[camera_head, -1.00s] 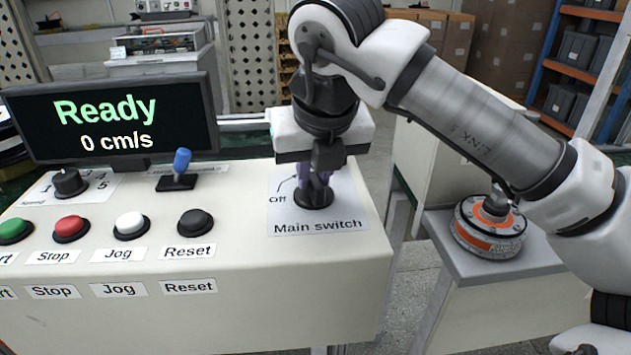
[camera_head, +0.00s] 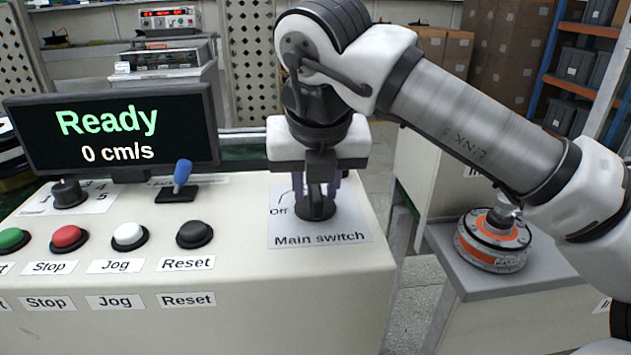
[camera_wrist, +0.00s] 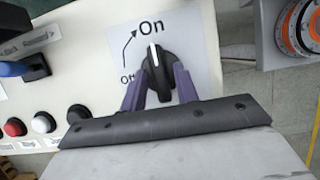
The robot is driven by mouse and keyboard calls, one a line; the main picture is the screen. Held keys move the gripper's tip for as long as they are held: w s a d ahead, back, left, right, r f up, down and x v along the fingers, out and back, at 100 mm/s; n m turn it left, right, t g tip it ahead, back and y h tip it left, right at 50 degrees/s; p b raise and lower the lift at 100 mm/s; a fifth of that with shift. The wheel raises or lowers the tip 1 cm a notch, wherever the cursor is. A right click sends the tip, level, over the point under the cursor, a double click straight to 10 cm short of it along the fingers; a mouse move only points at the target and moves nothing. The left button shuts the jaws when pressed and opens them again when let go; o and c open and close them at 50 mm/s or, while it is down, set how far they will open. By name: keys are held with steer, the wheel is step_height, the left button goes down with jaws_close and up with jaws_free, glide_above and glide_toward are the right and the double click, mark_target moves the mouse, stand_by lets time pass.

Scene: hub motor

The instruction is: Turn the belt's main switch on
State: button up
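The main switch is a black rotary knob (camera_wrist: 157,74) on a white label plate (camera_head: 350,222) marked "Off", "On" and "Main switch". In the wrist view its white pointer line points up toward "On". My gripper (camera_wrist: 160,94) is open, its two purple fingers on either side of the knob with gaps showing between. In the head view my gripper (camera_head: 317,193) comes down from above over the knob (camera_head: 316,209) and hides part of the plate. The display (camera_head: 110,128) reads "Ready" and "0 cm/s".
A blue-tipped lever (camera_head: 182,174), a black speed dial (camera_head: 69,193) and several push buttons, including Reset (camera_head: 194,235), lie left of the switch on the panel. An orange-and-grey round part (camera_head: 493,240) sits on a grey stand at the right.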

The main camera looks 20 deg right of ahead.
steer(key=shift+o, duration=0.6)
steer(key=shift+r, duration=0.1)
steer(key=shift+r, duration=0.25)
steer(key=p+v, duration=0.8)
steer(key=v, duration=0.5)
steer(key=shift+s, duration=0.15)
steer(key=shift+a, duration=0.1)
